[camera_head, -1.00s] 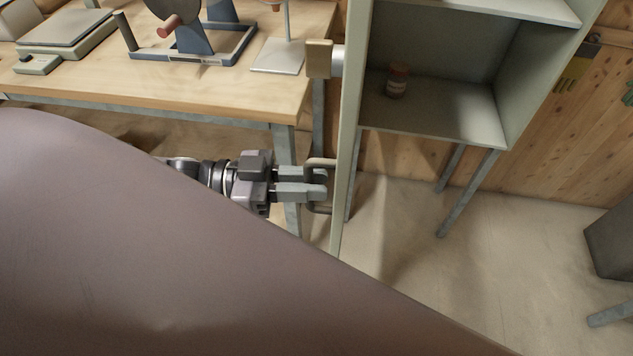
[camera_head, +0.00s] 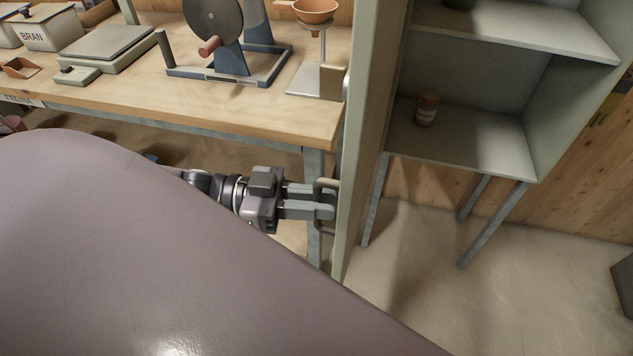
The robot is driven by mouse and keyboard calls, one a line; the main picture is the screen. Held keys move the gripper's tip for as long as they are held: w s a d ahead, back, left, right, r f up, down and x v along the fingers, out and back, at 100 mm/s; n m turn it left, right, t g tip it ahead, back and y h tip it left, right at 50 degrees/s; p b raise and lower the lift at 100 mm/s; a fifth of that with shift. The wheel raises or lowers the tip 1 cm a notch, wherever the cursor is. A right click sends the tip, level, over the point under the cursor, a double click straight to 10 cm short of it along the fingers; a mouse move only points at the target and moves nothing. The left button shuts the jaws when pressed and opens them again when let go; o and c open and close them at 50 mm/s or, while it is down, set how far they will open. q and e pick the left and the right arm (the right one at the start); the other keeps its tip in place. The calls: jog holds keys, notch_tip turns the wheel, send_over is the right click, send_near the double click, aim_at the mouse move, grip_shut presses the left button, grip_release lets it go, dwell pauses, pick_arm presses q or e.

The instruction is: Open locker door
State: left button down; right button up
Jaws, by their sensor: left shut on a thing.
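The locker door (camera_head: 363,110) stands open, seen nearly edge-on, to the left of the locker (camera_head: 470,142). Its grey handle (camera_head: 325,184) is on the door's left face. My left gripper (camera_head: 318,202) is shut on the handle, with its fingers pointing right toward the door. The locker's shelves show, with a small jar (camera_head: 427,109) on one of them. A large smooth part of my own body hides the lower left. My right gripper is not in view.
A wooden workbench (camera_head: 120,97) stands left of the door, bearing a scale (camera_head: 107,52), a hand-cranked device (camera_head: 228,62) and a bowl on a stand (camera_head: 315,12). The door's edge is close to the bench's right end. Bare floor (camera_head: 430,290) lies below the locker.

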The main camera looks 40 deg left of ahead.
pick_arm(q)
jog(key=shift+w, duration=0.1)
jog(key=c, duration=1.2)
grip_release()
jog(key=shift+c, duration=0.2)
jog(key=v, duration=0.7)
jog(key=shift+a, duration=0.1)
